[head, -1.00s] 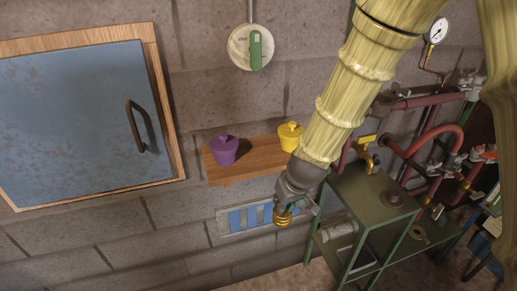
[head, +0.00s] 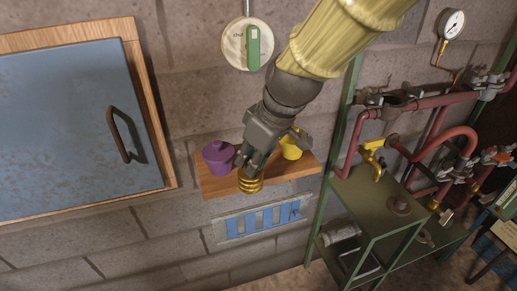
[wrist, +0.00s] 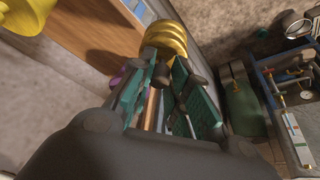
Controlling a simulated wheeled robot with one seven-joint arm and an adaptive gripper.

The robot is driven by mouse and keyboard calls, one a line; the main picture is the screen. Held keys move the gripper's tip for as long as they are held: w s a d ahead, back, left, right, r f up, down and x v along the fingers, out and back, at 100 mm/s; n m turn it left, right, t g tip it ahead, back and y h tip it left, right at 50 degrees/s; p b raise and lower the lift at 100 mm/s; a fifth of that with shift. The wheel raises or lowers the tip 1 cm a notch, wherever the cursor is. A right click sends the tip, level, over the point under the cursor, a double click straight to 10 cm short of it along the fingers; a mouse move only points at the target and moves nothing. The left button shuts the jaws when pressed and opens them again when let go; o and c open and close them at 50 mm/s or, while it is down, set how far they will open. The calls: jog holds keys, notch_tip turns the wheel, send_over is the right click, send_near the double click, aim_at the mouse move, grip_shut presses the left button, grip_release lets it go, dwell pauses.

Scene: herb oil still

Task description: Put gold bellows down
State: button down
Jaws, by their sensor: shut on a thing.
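The gold bellows (head: 250,181), a small ribbed gold piece, is held between the fingertips of my gripper (head: 253,165). In the head view it overlaps the front part of the wooden wall shelf (head: 215,187), between the purple pot and the yellow pot. In the wrist view the gold bellows (wrist: 165,40) shows at the tips of the green-padded fingers (wrist: 168,85), with the shelf (wrist: 90,35) beside it. I cannot tell whether the bellows touches the shelf.
A purple lidded pot (head: 218,156) stands left on the shelf and a yellow pot (head: 291,150) right, partly hidden by my gripper. A blue slatted wall vent (head: 262,221) is below. A green metal stand (head: 385,205) with red pipes is at right, a blue cabinet door (head: 75,125) at left.

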jog(key=shift+w+d+f+p, duration=0.25)
jog(key=shift+w+f+p, duration=0.75)
jog(key=shift+w, duration=1.55)
jog(key=shift+w+d+f+p, duration=0.2)
jog(key=shift+w+f+p, duration=0.75)
jog(key=shift+w, duration=1.55)
jog(key=shift+w+d+f+p, duration=0.25)
jog(key=shift+w+f+p, duration=0.3)
jog(key=shift+w+p, duration=1.4)
jog(key=shift+w+f+b, duration=0.15)
jog(key=shift+w+b, duration=0.45)
jog(key=shift+b, duration=0.1)
jog(key=c, duration=1.3)
grip_release()
jog(key=shift+c, duration=0.2)
